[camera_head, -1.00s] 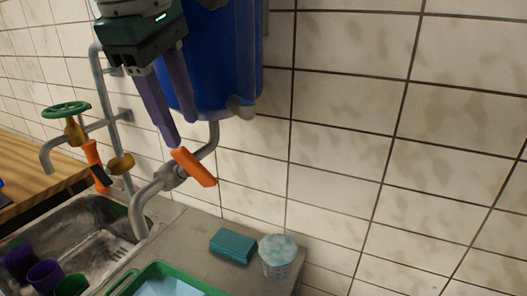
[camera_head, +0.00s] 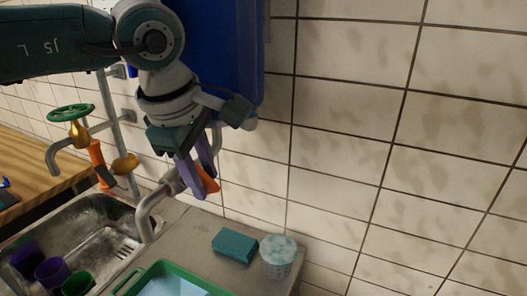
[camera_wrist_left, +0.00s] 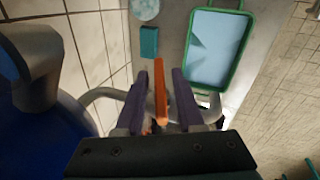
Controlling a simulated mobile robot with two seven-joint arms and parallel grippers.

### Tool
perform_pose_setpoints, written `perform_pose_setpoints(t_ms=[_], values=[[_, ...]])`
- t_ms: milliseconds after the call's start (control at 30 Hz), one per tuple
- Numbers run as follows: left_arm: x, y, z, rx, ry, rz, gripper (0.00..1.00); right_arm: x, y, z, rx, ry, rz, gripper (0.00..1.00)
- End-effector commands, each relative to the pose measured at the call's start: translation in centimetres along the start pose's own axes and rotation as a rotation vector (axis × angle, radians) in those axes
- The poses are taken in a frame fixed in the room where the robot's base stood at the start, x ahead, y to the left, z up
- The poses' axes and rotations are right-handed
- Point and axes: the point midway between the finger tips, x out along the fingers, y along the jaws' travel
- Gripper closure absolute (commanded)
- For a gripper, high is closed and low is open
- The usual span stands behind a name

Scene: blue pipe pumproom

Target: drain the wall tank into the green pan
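The blue wall tank (camera_head: 226,55) hangs on the tiled wall, partly hidden by my left arm. A grey pipe with a downturned spout (camera_head: 147,218) runs below it, with an orange valve handle (camera_head: 209,181). My left gripper (camera_head: 197,193) is at this handle. In the left wrist view, the orange handle (camera_wrist_left: 160,90) stands between the two purple fingers (camera_wrist_left: 158,80), with gaps on both sides. The green pan (camera_head: 119,285) sits on the counter at the bottom edge, partly cut off. The whole pan (camera_wrist_left: 240,50) shows in the left wrist view, with a pale blue inside. My right gripper is out of view.
A teal sponge (camera_head: 234,245) and a white textured cup (camera_head: 278,257) stand on the counter (camera_head: 190,225) beside the pan. A metal sink (camera_head: 95,222) holds purple and green cups. A second tap with a green wheel (camera_head: 70,112) and orange handle (camera_head: 97,153) is at left.

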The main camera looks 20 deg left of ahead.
Motion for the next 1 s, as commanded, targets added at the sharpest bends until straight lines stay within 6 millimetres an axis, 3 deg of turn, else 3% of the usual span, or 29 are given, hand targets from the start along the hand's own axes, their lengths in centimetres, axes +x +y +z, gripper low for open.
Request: perform_pose_setpoints(t_ms=[67,300,700,1000], values=[[0.0,0.0,0.0,0.0,0.0,0.0,0.73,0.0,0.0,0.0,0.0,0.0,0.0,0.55],[0.0,0.0,0.0,0.0,0.0,0.0,1.0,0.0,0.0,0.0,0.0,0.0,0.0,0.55],[-0.1,0.0,0.0,0.0,0.0,-0.001,1.0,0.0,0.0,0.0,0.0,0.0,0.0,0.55],[0.1,0.0,0.0,0.055,0.001,-0.106,1.0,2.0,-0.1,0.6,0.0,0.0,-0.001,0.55]])
